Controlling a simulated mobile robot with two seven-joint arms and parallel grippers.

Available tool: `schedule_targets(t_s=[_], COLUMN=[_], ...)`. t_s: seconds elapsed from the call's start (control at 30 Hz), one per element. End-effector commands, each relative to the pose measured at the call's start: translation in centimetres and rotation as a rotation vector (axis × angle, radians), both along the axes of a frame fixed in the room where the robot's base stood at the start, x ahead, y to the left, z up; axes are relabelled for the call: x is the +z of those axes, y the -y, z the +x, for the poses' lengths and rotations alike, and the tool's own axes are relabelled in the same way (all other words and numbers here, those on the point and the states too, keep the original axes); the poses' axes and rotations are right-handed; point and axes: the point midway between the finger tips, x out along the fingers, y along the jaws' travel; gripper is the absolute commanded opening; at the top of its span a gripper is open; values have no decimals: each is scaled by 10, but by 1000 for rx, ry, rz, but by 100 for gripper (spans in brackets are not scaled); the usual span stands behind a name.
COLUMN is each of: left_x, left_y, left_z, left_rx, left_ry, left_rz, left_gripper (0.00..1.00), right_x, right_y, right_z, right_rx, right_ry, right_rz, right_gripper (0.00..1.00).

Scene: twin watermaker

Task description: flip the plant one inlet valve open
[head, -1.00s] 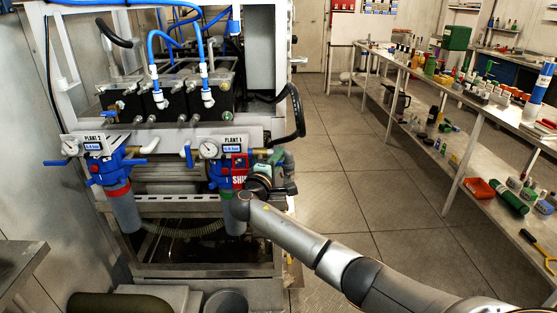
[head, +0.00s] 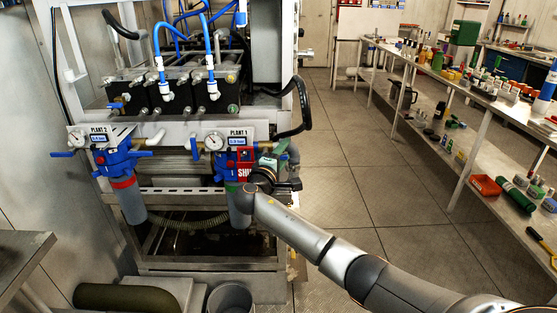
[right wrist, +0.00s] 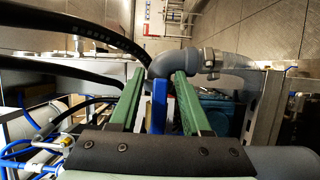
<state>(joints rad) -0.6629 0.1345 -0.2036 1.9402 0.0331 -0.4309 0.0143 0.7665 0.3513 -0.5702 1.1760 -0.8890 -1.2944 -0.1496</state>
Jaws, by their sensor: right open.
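The plant one unit has a white label plate (head: 238,134) and a blue head with a grey filter bowl (head: 239,208) below it. A red tag (head: 244,170) hangs on its front. A blue lever (head: 194,149) on its left side stands upright. My right gripper (head: 272,163) is at the unit's right side and hides the valve there. In the right wrist view, the green fingers (right wrist: 158,84) are open, one on each side of a blue lever (right wrist: 159,106). I cannot tell whether they touch it. My left gripper is not in view.
The plant two unit (head: 121,162) hangs to the left, its blue levers level. A grey elbow pipe with a clamp (right wrist: 205,60) lies just beyond the fingers. Black hoses (right wrist: 92,32) run close by on the left. A bucket (head: 230,299) stands below. The aisle floor (head: 345,180) is clear.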

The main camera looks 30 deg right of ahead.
Motion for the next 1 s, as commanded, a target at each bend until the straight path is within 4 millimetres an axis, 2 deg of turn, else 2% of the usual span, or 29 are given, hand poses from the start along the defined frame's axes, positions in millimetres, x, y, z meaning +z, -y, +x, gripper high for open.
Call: schedule_targets(t_s=[0.17,0.5,0.6,0.77,1.0], left_x=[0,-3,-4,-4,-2], left_y=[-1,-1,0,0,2], left_z=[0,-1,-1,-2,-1], left_rx=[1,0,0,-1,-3], left_ry=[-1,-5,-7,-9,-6], left_rz=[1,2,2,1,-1], left_gripper=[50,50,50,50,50], right_x=[-1,-1,-1,0,0], right_y=[-21,-80,-90,-98,-99], right_z=[-14,-57,-64,-71,-72], right_rx=[5,5,4,1,1], right_ry=[1,-1,-1,0,-1], right_rz=[3,4,3,2,2], right_gripper=[48,48,48,48,48])
